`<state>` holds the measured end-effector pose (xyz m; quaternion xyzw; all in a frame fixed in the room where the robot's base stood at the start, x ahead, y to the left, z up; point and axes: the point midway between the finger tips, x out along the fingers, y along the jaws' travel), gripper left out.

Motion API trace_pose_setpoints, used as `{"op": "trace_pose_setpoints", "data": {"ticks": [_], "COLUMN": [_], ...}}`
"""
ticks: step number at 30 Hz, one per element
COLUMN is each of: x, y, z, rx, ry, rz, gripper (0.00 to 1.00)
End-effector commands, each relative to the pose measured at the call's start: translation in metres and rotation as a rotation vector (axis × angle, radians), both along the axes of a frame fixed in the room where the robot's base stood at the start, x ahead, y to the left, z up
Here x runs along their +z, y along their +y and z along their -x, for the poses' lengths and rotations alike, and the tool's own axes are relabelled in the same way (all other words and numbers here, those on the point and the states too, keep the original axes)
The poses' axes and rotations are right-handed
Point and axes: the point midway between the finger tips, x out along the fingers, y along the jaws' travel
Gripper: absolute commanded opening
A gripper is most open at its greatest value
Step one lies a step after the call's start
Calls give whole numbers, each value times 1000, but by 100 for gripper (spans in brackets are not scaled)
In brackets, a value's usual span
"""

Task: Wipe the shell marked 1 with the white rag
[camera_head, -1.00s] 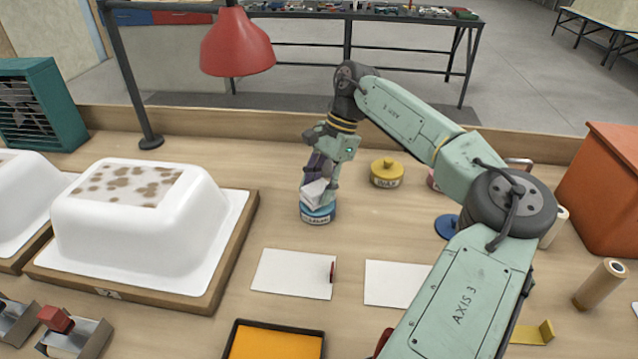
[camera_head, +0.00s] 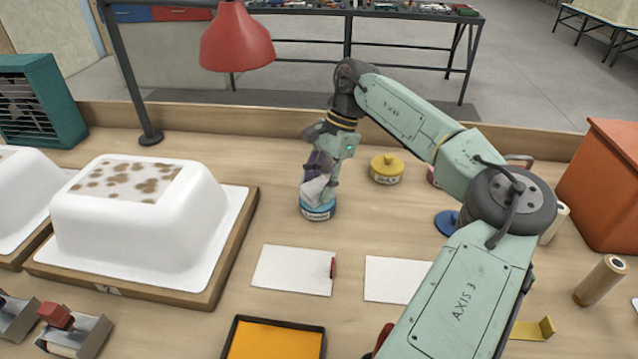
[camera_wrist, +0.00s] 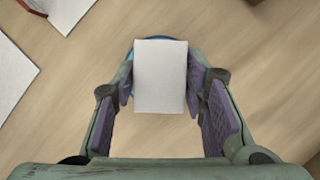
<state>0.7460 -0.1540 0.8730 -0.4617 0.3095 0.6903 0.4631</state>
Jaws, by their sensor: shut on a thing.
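A white shell (camera_head: 140,215) with brown stains on its top lies upside down on a wooden-edged board at the left. The small mark on the board's front edge is too blurred to read surely. A second white shell (camera_head: 25,205) is cut off at the left edge. My gripper (camera_head: 318,178) is shut on the white rag (camera_head: 316,190), over a blue labelled tin (camera_head: 318,208) at mid-table. In the wrist view the rag (camera_wrist: 160,75) sits between the purple finger pads and hides most of the tin. I cannot tell whether the rag touches the tin.
A red lamp (camera_head: 236,40) on a post stands behind the shell. A yellow tin (camera_head: 386,169) is right of my gripper. Two white sheets (camera_head: 292,271) and an orange tray (camera_head: 272,342) lie in front. An orange box (camera_head: 610,185) stands far right.

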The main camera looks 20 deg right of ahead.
Motion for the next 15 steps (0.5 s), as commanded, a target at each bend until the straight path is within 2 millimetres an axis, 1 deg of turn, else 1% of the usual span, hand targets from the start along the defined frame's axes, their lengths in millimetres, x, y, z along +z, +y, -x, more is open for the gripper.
{"op": "trace_pose_setpoints", "data": {"ticks": [15], "x": [-7], "y": [0], "z": [0], "rx": [0], "ry": [0], "rz": [0], "gripper": [17]}}
